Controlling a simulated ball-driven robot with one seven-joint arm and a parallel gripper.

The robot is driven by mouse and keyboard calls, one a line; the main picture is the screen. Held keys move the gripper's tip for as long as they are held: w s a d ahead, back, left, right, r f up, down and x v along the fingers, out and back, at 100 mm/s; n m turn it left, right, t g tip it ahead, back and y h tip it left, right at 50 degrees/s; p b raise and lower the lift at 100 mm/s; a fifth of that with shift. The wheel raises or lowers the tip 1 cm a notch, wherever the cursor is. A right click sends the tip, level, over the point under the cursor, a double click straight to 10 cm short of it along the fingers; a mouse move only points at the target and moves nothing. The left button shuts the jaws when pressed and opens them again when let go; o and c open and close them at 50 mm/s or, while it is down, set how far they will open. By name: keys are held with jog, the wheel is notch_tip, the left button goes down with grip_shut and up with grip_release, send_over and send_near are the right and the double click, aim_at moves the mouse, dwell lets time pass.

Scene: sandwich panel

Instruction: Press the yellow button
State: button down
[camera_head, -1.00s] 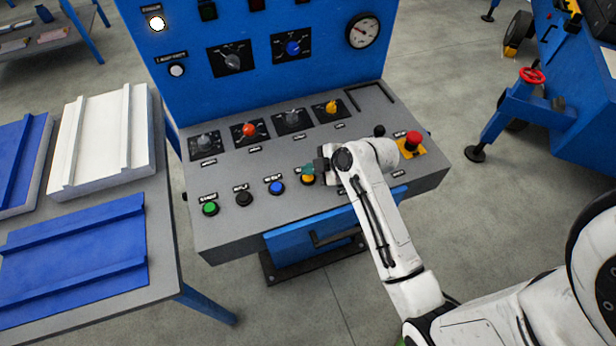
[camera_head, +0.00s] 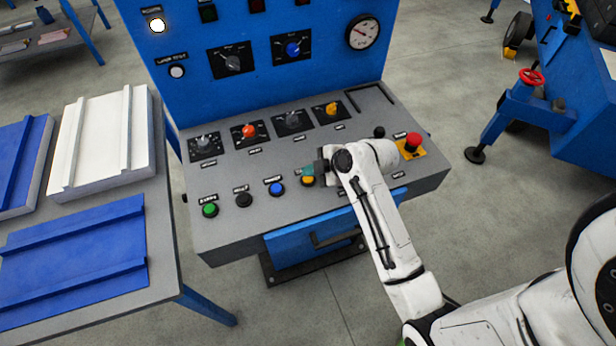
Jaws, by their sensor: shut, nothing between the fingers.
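The yellow button (camera_head: 307,181) sits in the front row of the grey control desk (camera_head: 232,228), right of the blue button (camera_head: 276,189). My gripper (camera_head: 308,171) is shut and empty, with its greenish fingertips at the upper edge of the yellow button. The fingertips hide part of the button. I cannot tell whether they touch it or whether it is pushed in.
Green (camera_head: 210,210) and black (camera_head: 243,199) buttons lie farther left in the row. Several knobs stand behind, including a red one (camera_head: 249,131). A red emergency button (camera_head: 413,139) is right of my arm. A table with panels (camera_head: 75,255) is at the left.

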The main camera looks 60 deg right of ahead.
aim_at(311, 180)
dwell(0.8)
jog(key=shift+f+b, duration=0.3)
jog(key=shift+f, duration=0.1)
jog(key=shift+f+b, duration=0.3)
jog(key=shift+f, duration=0.15)
dwell(0.8)
jog(key=shift+r, duration=0.15)
jog(key=shift+r+p, duration=0.7)
jog(key=shift+r, duration=0.1)
notch_tip(311, 180, up, 5)
jog(key=p, duration=0.4)
dwell(0.8)
